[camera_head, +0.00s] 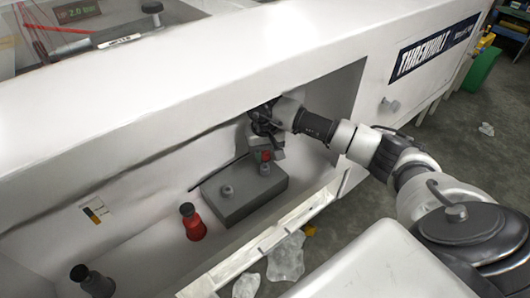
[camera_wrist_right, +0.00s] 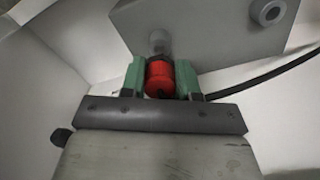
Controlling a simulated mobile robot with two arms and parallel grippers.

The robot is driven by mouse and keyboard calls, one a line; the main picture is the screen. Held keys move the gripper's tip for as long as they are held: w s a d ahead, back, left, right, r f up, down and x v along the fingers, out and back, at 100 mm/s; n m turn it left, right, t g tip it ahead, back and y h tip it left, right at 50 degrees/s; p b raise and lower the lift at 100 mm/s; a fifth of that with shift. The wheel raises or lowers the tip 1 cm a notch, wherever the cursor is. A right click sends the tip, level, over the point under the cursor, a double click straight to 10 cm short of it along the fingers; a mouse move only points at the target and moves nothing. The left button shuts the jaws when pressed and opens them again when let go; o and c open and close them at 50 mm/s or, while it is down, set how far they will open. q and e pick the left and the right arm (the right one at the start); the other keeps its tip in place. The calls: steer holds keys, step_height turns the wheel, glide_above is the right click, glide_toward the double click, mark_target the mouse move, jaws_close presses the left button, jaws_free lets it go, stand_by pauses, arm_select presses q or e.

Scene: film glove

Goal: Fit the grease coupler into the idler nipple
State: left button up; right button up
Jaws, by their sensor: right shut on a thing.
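My right gripper (camera_head: 265,148) reaches into the open white bay and is shut on the small red grease coupler (camera_head: 267,156). In the right wrist view the coupler (camera_wrist_right: 159,79) sits between the green fingertips of the gripper (camera_wrist_right: 160,80). A grey block (camera_head: 240,202) on the bay floor carries two pale nipples. One nipple (camera_wrist_right: 158,42) is in line with the coupler, close to its far end; I cannot tell whether they touch. The other nipple (camera_head: 227,192) stands free, and it also shows in the wrist view (camera_wrist_right: 268,12). My left gripper is not in view.
A red fitting with a black top (camera_head: 193,223) and a black one (camera_head: 93,281) stand on the bay floor to the left. A dark hose (camera_wrist_right: 265,78) runs beside the block. The bay's front lip (camera_head: 290,220) and upper panel edge hem in the arm.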

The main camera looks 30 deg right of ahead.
steer(key=shift+b, duration=0.65)
stand_by(1.4)
steer(key=shift+f+b, duration=1.45)
steer(key=shift+f, duration=0.05)
steer(key=o, duration=1)
steer(key=shift+r, duration=0.1)
step_height(320, 180, up, 11)
steer(key=shift+f, duration=0.15)
